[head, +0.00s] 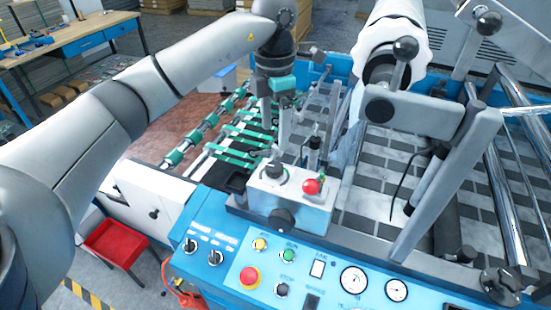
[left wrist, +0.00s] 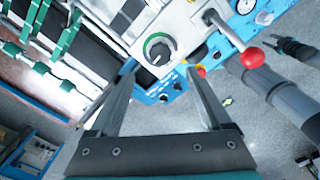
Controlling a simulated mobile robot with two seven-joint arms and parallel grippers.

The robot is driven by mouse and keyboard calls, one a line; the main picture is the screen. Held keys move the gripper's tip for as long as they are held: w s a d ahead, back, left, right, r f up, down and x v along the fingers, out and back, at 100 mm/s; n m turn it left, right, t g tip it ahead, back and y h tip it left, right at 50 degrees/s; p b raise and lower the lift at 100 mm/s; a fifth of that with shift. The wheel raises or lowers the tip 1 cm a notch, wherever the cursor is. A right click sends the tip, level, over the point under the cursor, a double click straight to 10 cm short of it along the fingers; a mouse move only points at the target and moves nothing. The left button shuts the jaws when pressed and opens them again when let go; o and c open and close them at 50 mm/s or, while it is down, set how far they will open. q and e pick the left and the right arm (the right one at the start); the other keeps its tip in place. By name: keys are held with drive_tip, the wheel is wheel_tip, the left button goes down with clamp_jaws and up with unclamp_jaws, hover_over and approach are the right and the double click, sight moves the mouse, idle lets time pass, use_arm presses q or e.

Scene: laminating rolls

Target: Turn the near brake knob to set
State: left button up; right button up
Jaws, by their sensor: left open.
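The brake knob (head: 274,172) is a dark round knob on top of a light grey box on the machine. In the left wrist view the knob (left wrist: 158,48) shows a pale pointer and a green arc beside it. My left gripper (head: 276,140) points down above the box, just over the knob. In the left wrist view its two fingers (left wrist: 163,72) are apart and empty, with the knob beyond the tips, roughly between them. It does not appear to touch the knob.
A lever with a red ball (head: 312,186) stands right beside the knob. A black knob (head: 283,220) sits on the box front. The blue control panel (head: 225,270) with buttons and gauges lies nearer. Green-banded rollers (head: 240,140) lie behind, and a large white roll (head: 395,40) at the back.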

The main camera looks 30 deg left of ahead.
sight(275, 166)
use_arm(q)
wheel_tip(275, 166, down, 10)
drive_tip(key=shift+r+p, duration=0.25)
drive_tip(key=shift+p, duration=0.35)
drive_tip(key=shift+c, duration=0.2)
clamp_jaws()
